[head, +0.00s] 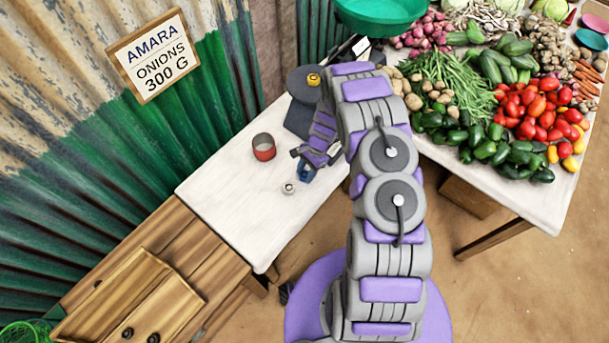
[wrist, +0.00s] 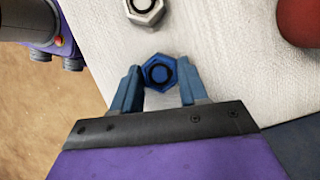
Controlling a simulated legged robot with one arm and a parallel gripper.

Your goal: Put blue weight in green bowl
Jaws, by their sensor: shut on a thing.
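The blue weight (wrist: 159,72), a hexagonal piece with a dark ring on top, sits between the two fingertips of my gripper (wrist: 157,84) in the wrist view. My gripper is shut on it. In the head view the blue weight (head: 304,174) shows just under my gripper (head: 309,164), over the white table. I cannot tell whether it touches the table top. A green bowl (head: 381,14) is at the top edge of the head view, beyond my arm and partly cut off by the frame.
A dark scale (head: 300,115) with a yellow piece (head: 314,79) stands behind. Vegetables cover the right table. An open wooden box (head: 130,300) is lower left.

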